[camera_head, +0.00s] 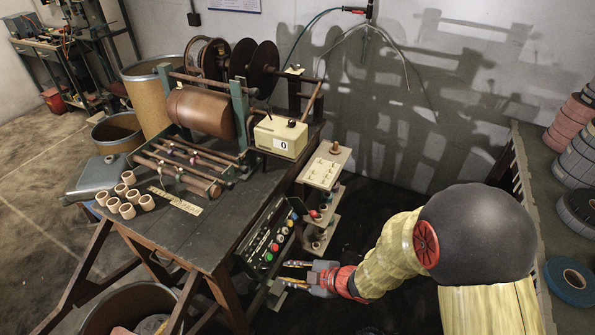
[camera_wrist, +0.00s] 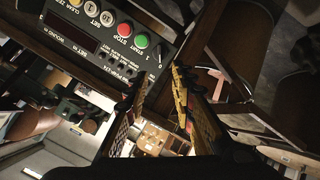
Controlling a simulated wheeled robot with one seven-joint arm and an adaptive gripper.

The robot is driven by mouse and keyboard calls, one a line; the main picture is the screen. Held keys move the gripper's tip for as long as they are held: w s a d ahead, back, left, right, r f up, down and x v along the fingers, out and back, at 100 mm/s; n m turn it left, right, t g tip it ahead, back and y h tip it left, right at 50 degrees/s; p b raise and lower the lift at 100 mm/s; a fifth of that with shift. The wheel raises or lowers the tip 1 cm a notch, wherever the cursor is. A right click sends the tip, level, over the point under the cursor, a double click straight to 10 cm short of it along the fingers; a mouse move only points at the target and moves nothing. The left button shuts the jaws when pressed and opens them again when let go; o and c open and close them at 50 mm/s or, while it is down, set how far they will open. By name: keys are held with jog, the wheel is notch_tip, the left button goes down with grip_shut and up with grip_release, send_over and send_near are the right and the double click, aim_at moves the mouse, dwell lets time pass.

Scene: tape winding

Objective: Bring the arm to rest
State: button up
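My arm reaches in from the right in the head view, with a yellow sleeve and a large dark joint. My gripper (camera_head: 283,274) is in front of the table's right side, just right of and below the control panel (camera_head: 268,243) with its coloured buttons. In the wrist view my gripper (camera_wrist: 158,72) shows two fingers apart with a gap between them. Nothing is visible between the fingers. The control panel (camera_wrist: 105,35) also shows at the upper left of the wrist view, close to the fingers but seemingly apart from them.
A winding machine (camera_head: 200,112) and a counter box (camera_head: 281,137) stand on the dark table (camera_head: 195,230). Several small tan rings (camera_head: 127,193) sit on its left. A shelf stand (camera_head: 322,170) is behind my gripper. Tape rolls (camera_head: 572,280) lie on a bench at right.

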jog(key=d+f+m+h, duration=0.4)
jog(key=d+f+h, duration=0.15)
jog(key=d, duration=0.35)
jog(key=s+d+r+m+g+h, duration=0.15)
jog(key=d+r+m+h, duration=0.35)
jog(key=d, duration=0.6)
jog(key=s+d+r+m, duration=0.1)
jog(key=s+r+m, duration=0.2)
jog(key=r, duration=0.7)
jog(key=s+d+r+m+t+y, duration=0.1)
jog(key=s+r+m, duration=0.3)
jog(key=s+r, duration=0.3)
jog(key=s+d+r+m+t+p, duration=0.1)
jog(key=s+r+m, duration=0.3)
jog(key=r, duration=1)
jog(key=shift+s+d+r, duration=0.4)
